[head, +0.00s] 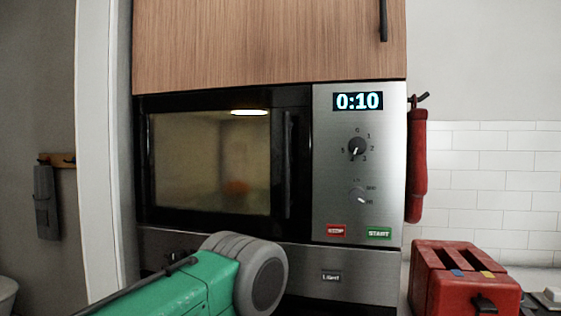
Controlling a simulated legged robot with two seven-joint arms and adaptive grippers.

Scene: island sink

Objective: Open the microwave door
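The microwave (360,215) is built into a cabinet straight ahead. Its dark-framed glass door (190,165) looks closed. A vertical black handle (287,165) runs along the door's right side. The inside is lit, and a blurred orange shape shows behind the glass. The panel on the right has a display reading 0:10, two dials, a red stop button and a green start button. My green and grey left arm shows at the lower left, below the door. I see neither my left nor my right gripper.
A wooden cabinet door (265,40) with a black handle is above the microwave. A red toaster (455,280) stands at the lower right. A white post (97,150) stands on the left.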

